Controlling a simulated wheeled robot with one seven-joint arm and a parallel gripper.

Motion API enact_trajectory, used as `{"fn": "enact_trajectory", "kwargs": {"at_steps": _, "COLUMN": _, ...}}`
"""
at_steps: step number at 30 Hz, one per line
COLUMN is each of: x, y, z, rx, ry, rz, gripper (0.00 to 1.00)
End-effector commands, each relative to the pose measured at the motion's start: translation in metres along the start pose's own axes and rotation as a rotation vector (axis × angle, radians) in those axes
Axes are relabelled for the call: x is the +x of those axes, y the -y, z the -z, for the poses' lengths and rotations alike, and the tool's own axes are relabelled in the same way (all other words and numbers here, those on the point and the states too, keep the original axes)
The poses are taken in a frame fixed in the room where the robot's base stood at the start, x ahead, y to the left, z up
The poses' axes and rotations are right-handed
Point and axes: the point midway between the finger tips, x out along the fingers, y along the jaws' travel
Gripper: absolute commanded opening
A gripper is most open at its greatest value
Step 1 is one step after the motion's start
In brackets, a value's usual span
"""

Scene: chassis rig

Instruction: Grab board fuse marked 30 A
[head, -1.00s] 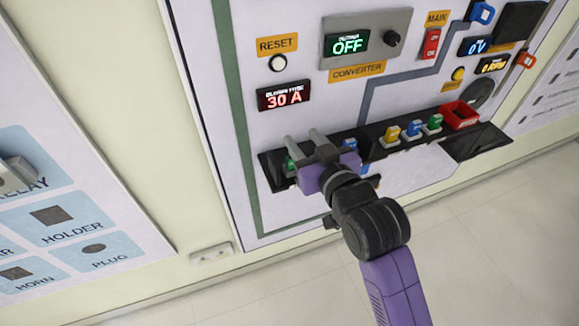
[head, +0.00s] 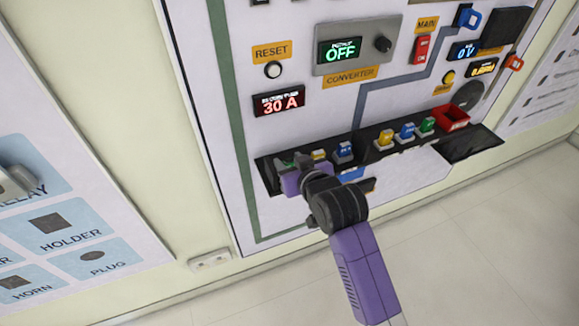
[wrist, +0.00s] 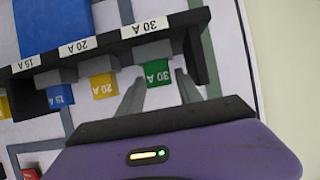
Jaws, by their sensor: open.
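The green fuse marked 30 A (wrist: 158,74) sits in the rack slot labelled 30 A, upside down in the wrist view. My gripper (wrist: 160,88) is open, with one finger on each side of this fuse. A gap shows on both sides, so the fingers look apart from it. In the head view my gripper (head: 299,162) is at the left end of the dark rack (head: 370,140) and hides most of that fuse.
Beside it in the wrist view are a yellow 20 A fuse (wrist: 103,86) and a blue 15 A fuse (wrist: 60,97). More fuses and a red bin (head: 453,117) are to the right in the head view. A display (head: 279,101) above the rack reads 30 A.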

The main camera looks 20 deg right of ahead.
Motion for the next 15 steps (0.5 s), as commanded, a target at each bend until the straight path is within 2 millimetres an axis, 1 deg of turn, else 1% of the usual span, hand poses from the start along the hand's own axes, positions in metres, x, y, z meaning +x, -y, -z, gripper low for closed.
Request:
{"fn": "enact_trajectory", "kwargs": {"at_steps": 3, "x": 0.0052, "y": 0.0002, "z": -0.0005, "rx": 0.0, "ry": 0.001, "rz": 0.0, "gripper": 0.42}}
{"fn": "enact_trajectory", "kwargs": {"at_steps": 9, "x": 0.0052, "y": 0.0, "z": -0.0005, "rx": -0.001, "ry": 0.0, "rz": 0.0, "gripper": 0.42}}
{"fn": "enact_trajectory", "kwargs": {"at_steps": 11, "x": 0.0052, "y": 0.0, "z": -0.0004, "rx": -0.001, "ry": 0.0, "rz": 0.0, "gripper": 0.3}}
{"fn": "enact_trajectory", "kwargs": {"at_steps": 15, "x": 0.0051, "y": 0.0, "z": -0.0004, "rx": -0.001, "ry": 0.0, "rz": 0.0, "gripper": 0.03}}
